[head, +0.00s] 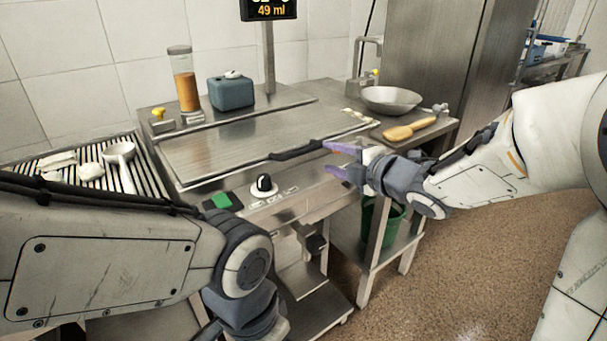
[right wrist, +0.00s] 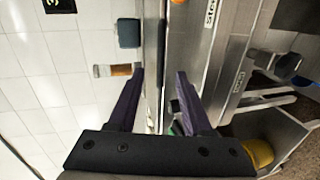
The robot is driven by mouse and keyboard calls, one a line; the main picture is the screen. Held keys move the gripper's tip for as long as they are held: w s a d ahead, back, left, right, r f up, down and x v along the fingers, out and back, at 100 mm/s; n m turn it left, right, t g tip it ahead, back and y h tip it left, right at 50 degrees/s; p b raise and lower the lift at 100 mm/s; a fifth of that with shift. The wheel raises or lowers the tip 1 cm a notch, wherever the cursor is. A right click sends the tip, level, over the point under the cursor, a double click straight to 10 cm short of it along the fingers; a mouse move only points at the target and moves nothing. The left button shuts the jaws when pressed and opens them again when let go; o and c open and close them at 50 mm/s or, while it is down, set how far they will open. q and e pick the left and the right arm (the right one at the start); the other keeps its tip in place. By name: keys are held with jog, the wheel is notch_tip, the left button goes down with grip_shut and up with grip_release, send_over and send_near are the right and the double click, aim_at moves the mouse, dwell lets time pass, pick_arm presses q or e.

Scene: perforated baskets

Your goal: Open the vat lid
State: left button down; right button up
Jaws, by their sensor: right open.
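The vat lid (head: 235,142) is a flat steel cover lying closed on the counter vat in the head view. A dark bar handle (head: 293,151) runs along its front edge. My right gripper (head: 327,157) is open, its purple fingers pointing left at the handle's right end. One finger looks level with the handle and the other lower; I cannot tell whether they touch it. In the right wrist view my right gripper (right wrist: 160,76) shows nothing held between its spread fingers. My left arm crosses the lower left, with its fingers out of frame.
The front panel has a black knob (head: 264,184) and a green switch (head: 221,201). Behind the lid stand an orange-filled jar (head: 186,90) and a blue-grey box (head: 231,93). A ribbed tray (head: 140,170) is left.

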aim_at(306, 152)
jog(key=shift+n+y, duration=0.4)
jog(key=x, duration=0.5)
jog(key=b+x, duration=0.1)
jog(key=x, duration=0.4)
jog(key=shift+w+a+f, duration=0.15)
jog(key=shift+w+f, duration=0.05)
jog(key=shift+f, duration=0.1)
grip_shut()
dwell(0.7)
